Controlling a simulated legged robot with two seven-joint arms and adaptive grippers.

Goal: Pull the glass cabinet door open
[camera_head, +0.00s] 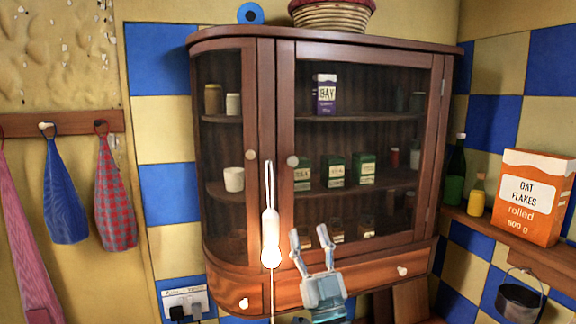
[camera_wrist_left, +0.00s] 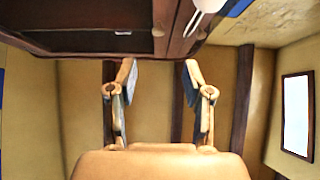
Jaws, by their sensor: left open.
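The brown wooden cabinet (camera_head: 284,75) hangs on the wall in the middle of the head view. Its wide glass door (camera_head: 360,219) looks shut, with a pale round knob (camera_head: 293,161) on its left frame and hinges on the right. My left gripper (camera_head: 310,234) is open and empty in front of the cabinet's lower part, below the knob and apart from it. Its spread fingers (camera_wrist_left: 159,70) also show in the left wrist view, with nothing between them. My right gripper is not in view.
A narrow curved glass door (camera_head: 225,140) and drawers (camera_head: 262,292) adjoin. An oat flakes box (camera_head: 533,198) and bottles stand on the right shelf. Cloths (camera_head: 115,200) hang at left.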

